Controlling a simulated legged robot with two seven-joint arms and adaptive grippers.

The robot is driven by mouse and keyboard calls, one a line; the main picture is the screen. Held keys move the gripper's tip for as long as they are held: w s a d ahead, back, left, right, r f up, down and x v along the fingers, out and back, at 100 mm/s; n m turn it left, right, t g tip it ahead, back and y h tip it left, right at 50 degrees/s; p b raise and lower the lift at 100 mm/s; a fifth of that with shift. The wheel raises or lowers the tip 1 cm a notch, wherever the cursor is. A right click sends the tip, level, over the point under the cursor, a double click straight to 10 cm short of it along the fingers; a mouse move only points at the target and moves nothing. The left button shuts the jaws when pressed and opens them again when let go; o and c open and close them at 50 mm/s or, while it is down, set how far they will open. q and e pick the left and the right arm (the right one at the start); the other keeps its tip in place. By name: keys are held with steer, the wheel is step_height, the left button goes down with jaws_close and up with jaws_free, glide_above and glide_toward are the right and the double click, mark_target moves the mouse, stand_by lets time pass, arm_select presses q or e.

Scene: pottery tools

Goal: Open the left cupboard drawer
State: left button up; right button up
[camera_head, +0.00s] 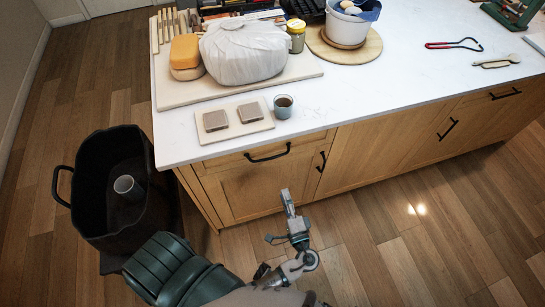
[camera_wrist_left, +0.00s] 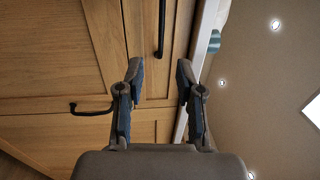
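The left cupboard drawer (camera_head: 232,163) is a narrow wooden front just under the white countertop. It looks shut, flush with the door below. Its black bar handle (camera_head: 267,154) also shows upright in the left wrist view (camera_wrist_left: 161,28), ahead of and between the fingers. My left gripper (camera_head: 281,216) is in front of the cupboard, below the handle in the head view. In the left wrist view its fingers (camera_wrist_left: 160,75) are spread apart with nothing between them, not touching the handle. My right gripper is in neither view.
The cupboard door (camera_head: 250,192) below has its own black handle (camera_head: 321,161). A cup (camera_head: 283,106) and a board with two brown blocks (camera_head: 236,132) sit near the counter edge. Floor at right is clear.

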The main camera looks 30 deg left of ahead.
arm_select(q)
glide_toward(273, 157)
steer(key=w+a, duration=0.1)
steer(key=x, duration=0.5)
steer(key=p+x, duration=0.1)
steer(key=x, duration=0.2)
steer(key=shift+a+f, duration=0.3)
steer(key=shift+f, duration=0.05)
steer(key=shift+w, duration=0.25)
steer(key=shift+d+r, duration=0.15)
steer(key=shift+d, duration=0.05)
steer(key=shift+c, duration=0.7)
steer(key=c, duration=0.4)
steer(key=shift+a, duration=0.2)
jaws_close()
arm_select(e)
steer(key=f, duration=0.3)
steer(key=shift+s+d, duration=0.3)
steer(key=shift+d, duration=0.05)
